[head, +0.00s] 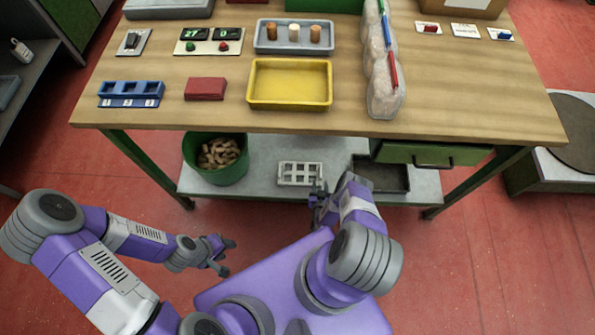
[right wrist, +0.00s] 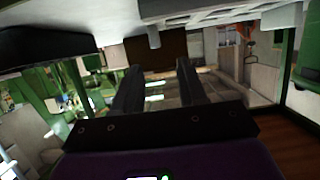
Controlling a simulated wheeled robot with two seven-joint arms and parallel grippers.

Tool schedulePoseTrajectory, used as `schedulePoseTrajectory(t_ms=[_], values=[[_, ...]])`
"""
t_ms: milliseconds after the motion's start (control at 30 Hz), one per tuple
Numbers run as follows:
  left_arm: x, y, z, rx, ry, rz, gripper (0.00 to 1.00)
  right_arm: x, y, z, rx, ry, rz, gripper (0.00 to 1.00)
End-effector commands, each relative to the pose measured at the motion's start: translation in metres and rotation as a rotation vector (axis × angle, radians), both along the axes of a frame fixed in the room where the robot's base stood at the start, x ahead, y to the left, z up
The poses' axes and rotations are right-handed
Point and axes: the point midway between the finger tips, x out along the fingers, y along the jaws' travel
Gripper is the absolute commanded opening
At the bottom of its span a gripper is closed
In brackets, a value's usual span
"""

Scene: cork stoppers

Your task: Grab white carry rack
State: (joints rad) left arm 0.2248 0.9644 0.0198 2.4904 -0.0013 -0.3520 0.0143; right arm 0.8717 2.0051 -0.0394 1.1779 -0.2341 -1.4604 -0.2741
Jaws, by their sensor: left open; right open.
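The white carry rack (head: 300,173), an open frame with several square openings, sits on the grey lower shelf under the table. My right gripper (head: 318,190) is just right of and in front of the rack at the shelf's front edge, apart from it as far as I can tell. In the right wrist view its two fingers (right wrist: 158,78) are spread with nothing between them. A pale slatted shape (right wrist: 225,15) at the top there looks like the rack. My left gripper (head: 226,257) is open and empty over the floor, at the lower left.
The lower shelf (head: 262,192) also holds a green bin (head: 226,175) of corks on the left and a dark tray (head: 381,175) on the right. A green drawer (head: 433,156) hangs above the tray. The tabletop (head: 450,105) overhangs the shelf and carries trays and blocks.

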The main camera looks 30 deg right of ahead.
Motion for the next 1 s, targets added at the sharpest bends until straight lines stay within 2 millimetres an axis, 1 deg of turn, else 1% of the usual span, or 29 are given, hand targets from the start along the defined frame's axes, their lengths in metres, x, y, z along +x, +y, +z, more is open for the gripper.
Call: schedulePoseTrajectory(t_ms=[267,400,500,600,833,1000], values=[[0.000,0.000,-0.018,0.000,0.001,0.000,0.43,0.023,-0.018,-0.013,-0.007,-0.006,-0.003,0.41],[0.000,0.000,-0.031,0.000,0.001,0.000,0.43,0.038,-0.030,-0.023,-0.007,-0.006,-0.002,0.41],[0.000,0.000,-0.037,0.000,0.001,0.000,0.43,0.049,-0.036,-0.027,-0.007,-0.005,-0.002,0.41],[0.000,0.000,-0.040,0.000,0.001,0.000,0.43,0.054,-0.039,-0.028,-0.005,-0.004,-0.002,0.41],[0.000,0.000,-0.038,0.000,0.000,0.000,0.43,0.055,-0.039,-0.027,-0.004,-0.003,-0.002,0.41],[0.000,0.000,-0.038,0.000,0.000,0.000,0.43,0.055,-0.039,-0.027,-0.004,-0.003,-0.002,0.15]])
